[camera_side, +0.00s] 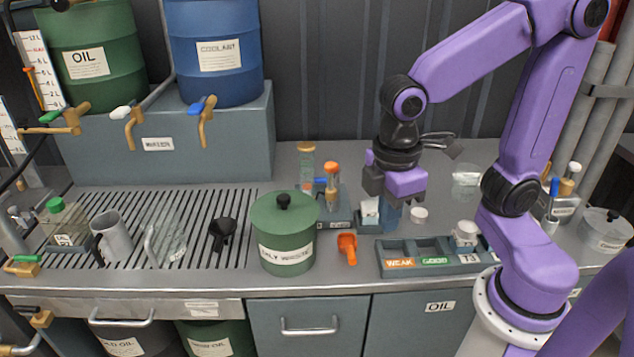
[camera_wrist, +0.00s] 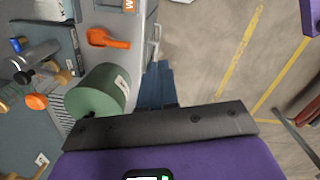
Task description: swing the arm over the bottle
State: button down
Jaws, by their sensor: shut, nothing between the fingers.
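A clear squarish bottle (camera_side: 62,222) with a green cap stands on the slatted drain grating at the far left in the side view. Brass taps with coloured levers hang near it: a green-lever tap (camera_side: 68,122), a white-lever tap (camera_side: 130,122) and a blue-lever tap (camera_side: 203,117). I cannot tell which part is the arm that swings. My gripper (camera_side: 391,222) is over the right half of the bench, far from the bottle, with its blue fingers together and empty. The fingers also show in the wrist view (camera_wrist: 158,85). The bottle is not recognisable in the wrist view.
A green lidded pot (camera_side: 284,235) stands between my gripper and the grating (camera_side: 205,262). An orange scoop (camera_side: 347,247), a labelled tray (camera_side: 405,263) and small jars lie near my gripper. A grey mug (camera_side: 113,238) and clear jug (camera_side: 166,243) stand right of the bottle.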

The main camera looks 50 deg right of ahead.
aim_at(333, 176)
jog(key=w+a+r+g+h, duration=0.1)
jog(key=w+r, duration=0.1)
jog(key=w, duration=1)
jog(key=w+a+r+g+h, duration=0.1)
jog(key=w+r+h, duration=0.1)
jog(key=w, duration=0.9)
jog(key=shift+w+a+m, duration=0.3)
jog(key=shift+w, duration=0.05)
jog(key=x, duration=0.9)
jog(key=shift+s+d+f, duration=0.15)
jog(key=shift+s+f, duration=0.05)
jog(key=shift+f, duration=0.1)
jog(key=shift+s+d+f, duration=0.1)
jog(key=shift+s+d, duration=0.15)
jog(key=shift+d, duration=0.2)
jog(key=shift+s+d+f, duration=0.1)
jog(key=shift+s+d, duration=0.2)
jog(key=shift+d, duration=0.2)
jog(key=shift+s+d, duration=0.45)
jog(key=shift+d, duration=0.35)
jog(key=shift+s, duration=0.1)
jog(key=shift+s+d+n, duration=0.15)
jog(key=shift+s+n, duration=0.15)
jog(key=shift+n, duration=0.1)
